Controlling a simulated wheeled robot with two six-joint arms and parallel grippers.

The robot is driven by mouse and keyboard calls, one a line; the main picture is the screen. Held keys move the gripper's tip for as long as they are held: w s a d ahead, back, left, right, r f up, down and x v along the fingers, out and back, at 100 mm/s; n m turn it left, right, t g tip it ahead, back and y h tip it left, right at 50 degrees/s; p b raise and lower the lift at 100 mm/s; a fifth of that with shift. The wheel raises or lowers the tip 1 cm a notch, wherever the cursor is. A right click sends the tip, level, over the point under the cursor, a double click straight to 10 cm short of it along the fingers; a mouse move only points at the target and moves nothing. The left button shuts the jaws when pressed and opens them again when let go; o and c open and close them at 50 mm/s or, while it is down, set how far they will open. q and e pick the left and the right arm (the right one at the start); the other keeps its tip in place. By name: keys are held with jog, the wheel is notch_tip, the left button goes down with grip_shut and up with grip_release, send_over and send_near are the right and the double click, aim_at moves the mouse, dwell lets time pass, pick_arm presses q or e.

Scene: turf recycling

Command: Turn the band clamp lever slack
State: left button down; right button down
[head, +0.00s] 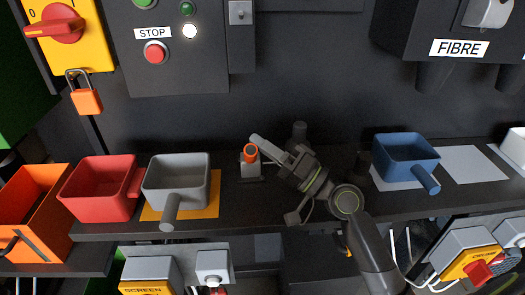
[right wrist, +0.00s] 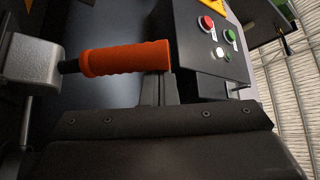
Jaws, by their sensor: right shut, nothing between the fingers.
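The lever has a ribbed orange grip (right wrist: 125,59) on a short dark stem, which comes out of a grey metal block (right wrist: 32,58) in the right wrist view. In the head view the orange grip (head: 250,153) stands above a small grey base on the shelf, left of my right gripper. My right gripper (head: 262,146) is shut and empty, close beside the grip. In the right wrist view its dark fingers (right wrist: 158,86) are by the free end of the grip; I cannot tell whether they touch it. My left gripper is not in view.
A grey bin (head: 184,178), a red bin (head: 100,190) and an orange crate (head: 30,218) stand left of the lever. A blue bin (head: 405,152) stands right of my arm. The dark wall with the STOP panel (head: 170,45) rises behind the shelf.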

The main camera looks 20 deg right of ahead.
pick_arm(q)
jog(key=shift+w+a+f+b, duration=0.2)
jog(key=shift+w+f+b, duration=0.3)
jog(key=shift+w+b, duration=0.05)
pick_arm(e)
jog(key=shift+s+a+f, duration=0.25)
jog(key=shift+s+f, duration=0.65)
jog(key=shift+f, duration=0.1)
